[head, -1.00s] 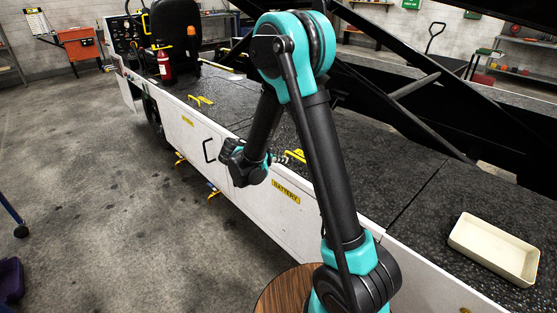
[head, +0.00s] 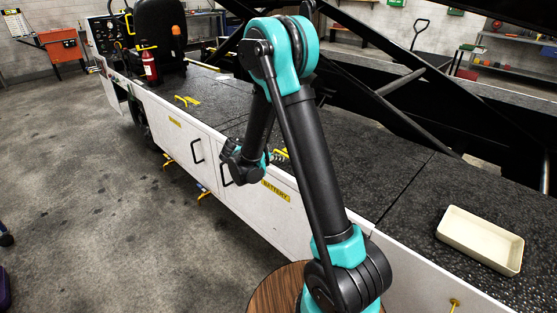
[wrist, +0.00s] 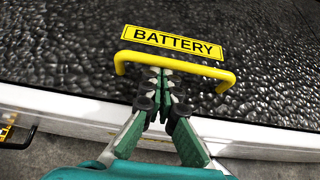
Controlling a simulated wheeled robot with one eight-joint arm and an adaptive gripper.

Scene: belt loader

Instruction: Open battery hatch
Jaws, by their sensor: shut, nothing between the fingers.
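The battery hatch is part of the loader's black, rough deck (wrist: 60,60). In the wrist view it bears a yellow BATTERY label (wrist: 172,43) and a yellow bar handle (wrist: 205,70). My gripper (wrist: 160,76) is shut and empty. Its fingertips are at the near side of the handle, left of the bar's middle. I cannot tell whether they touch it or reach under it. In the head view the yellow handle (head: 281,152) shows only in part beside my wrist, and the fingers are mostly hidden. The hatch looks flush with the deck.
The white side panel below has another BATTERY label (head: 276,191) and black door handles (head: 197,151). A second yellow deck handle (head: 187,100) lies farther left. A cream tray (head: 480,240) sits on the deck at right. Dark lift beams (head: 405,70) rise behind my arm.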

